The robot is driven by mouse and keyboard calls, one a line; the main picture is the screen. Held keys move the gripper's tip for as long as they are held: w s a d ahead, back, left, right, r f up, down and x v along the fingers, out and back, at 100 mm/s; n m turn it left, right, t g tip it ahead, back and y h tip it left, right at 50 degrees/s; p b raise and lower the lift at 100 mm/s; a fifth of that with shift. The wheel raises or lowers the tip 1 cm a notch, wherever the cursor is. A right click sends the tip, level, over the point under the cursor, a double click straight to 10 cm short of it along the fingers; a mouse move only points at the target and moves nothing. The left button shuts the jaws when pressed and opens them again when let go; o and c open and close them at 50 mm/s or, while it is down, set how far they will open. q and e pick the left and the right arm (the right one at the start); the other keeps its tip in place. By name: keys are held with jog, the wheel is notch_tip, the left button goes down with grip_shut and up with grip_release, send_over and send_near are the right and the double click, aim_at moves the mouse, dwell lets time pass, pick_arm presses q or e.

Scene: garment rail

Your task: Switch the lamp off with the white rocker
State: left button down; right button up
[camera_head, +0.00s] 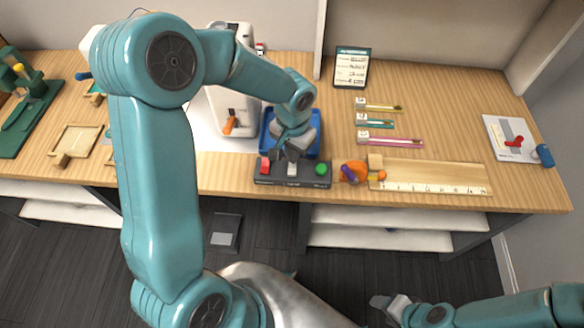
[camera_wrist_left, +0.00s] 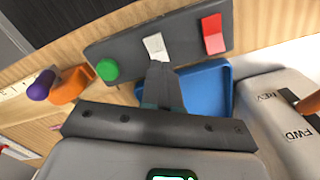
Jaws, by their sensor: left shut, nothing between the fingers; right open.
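The white rocker (camera_head: 292,168) sits in the middle of a dark switch box (camera_head: 263,179) at the front of the table, between a red rocker (camera_head: 265,164) and a green round button (camera_head: 321,169). My left gripper (camera_head: 292,152) is shut and empty, reaching down just behind the white rocker. In the left wrist view, its fingertips (camera_wrist_left: 160,66) are at the lower edge of the white rocker (camera_wrist_left: 155,46); I cannot tell whether they touch. My right gripper (camera_head: 385,302) is open, low in front of the table. I cannot make out a lamp.
A blue tray (camera_head: 268,139) lies right behind the switch box. A white machine with an orange-handled lever (camera_head: 229,124) stands to its left. An orange and purple object (camera_head: 352,172) and a wooden ruler board (camera_head: 440,176) lie to its right.

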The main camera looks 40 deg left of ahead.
pick_arm(q)
jog(key=shift+f+b, duration=0.8)
jog(key=shift+f, duration=0.15)
jog(key=shift+r, duration=0.1)
jog(key=shift+r+p, duration=2.5)
jog(key=shift+r, duration=1)
